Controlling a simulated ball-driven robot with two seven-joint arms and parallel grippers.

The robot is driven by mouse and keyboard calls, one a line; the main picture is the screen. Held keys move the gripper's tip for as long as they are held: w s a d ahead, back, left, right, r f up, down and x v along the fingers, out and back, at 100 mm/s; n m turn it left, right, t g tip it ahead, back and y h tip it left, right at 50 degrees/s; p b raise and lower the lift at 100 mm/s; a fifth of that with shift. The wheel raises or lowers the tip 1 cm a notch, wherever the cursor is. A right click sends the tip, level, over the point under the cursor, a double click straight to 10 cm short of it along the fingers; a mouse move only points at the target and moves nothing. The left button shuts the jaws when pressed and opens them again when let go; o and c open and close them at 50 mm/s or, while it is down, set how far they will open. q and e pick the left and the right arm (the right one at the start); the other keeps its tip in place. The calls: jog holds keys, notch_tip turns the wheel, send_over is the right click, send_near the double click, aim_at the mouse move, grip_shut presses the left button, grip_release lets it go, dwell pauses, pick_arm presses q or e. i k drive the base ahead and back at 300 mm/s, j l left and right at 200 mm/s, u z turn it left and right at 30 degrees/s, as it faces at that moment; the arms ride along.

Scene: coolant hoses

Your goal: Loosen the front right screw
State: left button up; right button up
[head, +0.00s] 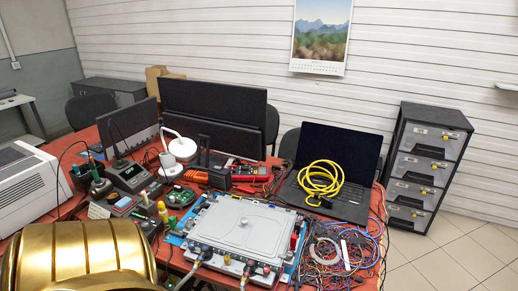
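A flat grey metal unit (240,226) with a raised lid lies on a blue mat (290,272) on the red table. Small fittings and dark connectors line its front edge. A hose with a dark connector (196,263) meets the front left of the unit, and another connector (248,268) sits at the front right. The front right screw is too small to make out for certain. Neither of my grippers shows in the head view.
A tangle of thin coloured cables (340,250) lies right of the unit. Behind it stands an open laptop (335,160) with a coiled yellow cable (322,180) on it. A soldering station (130,176) and tools crowd the left. A large gold shape blocks the lower left.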

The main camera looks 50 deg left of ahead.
aim_at(289, 255)
jog(key=u, duration=1.8)
